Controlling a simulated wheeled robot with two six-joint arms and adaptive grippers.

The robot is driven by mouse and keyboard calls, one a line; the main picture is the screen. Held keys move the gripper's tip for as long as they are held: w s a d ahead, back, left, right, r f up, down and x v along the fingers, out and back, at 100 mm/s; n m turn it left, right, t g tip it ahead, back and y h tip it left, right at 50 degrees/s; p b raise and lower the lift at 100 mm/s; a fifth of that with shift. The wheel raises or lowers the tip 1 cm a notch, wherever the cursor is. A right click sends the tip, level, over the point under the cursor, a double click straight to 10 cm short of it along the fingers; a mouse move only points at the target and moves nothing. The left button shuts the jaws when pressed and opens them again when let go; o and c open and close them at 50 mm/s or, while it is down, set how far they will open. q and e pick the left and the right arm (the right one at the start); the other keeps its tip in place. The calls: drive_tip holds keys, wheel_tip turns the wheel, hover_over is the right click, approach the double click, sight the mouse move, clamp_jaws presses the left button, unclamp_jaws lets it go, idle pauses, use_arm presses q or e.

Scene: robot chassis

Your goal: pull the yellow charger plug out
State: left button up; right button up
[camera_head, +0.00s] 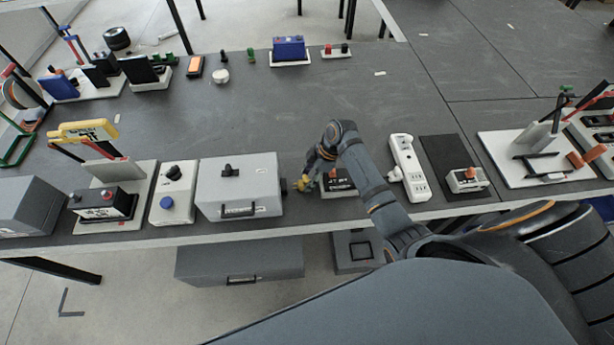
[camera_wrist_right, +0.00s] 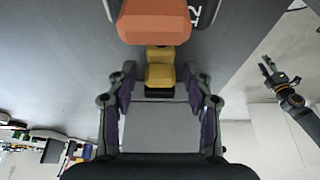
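The yellow charger plug (camera_wrist_right: 160,72) shows in the right wrist view, with its upper end against an orange block (camera_wrist_right: 154,22). My right gripper (camera_wrist_right: 159,80) is open, with one finger on each side of the plug and a visible gap on both sides. In the head view my right gripper (camera_head: 309,177) hangs over the left end of a small dark box with white lettering (camera_head: 342,183), and a bit of yellow shows there. My left gripper (camera_wrist_right: 268,69) appears only small in the right wrist view, away from the plug, with its prongs looking apart.
A grey case with a handle (camera_head: 238,186) stands just left of the right gripper. A white power strip (camera_head: 408,165) lies right of my forearm, beside a black mat (camera_head: 446,156). The grey table (camera_head: 240,115) is clear behind them.

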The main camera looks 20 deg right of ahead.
drive_tip(key=shift+a, duration=0.1)
drive_tip(key=shift+r, duration=0.2)
drive_tip(key=v, duration=1.1)
drive_tip(key=shift+d+r, duration=0.25)
drive_tip(key=shift+d, duration=0.05)
drive_tip(key=shift+s+f, duration=0.1)
drive_tip(key=shift+s, duration=0.05)
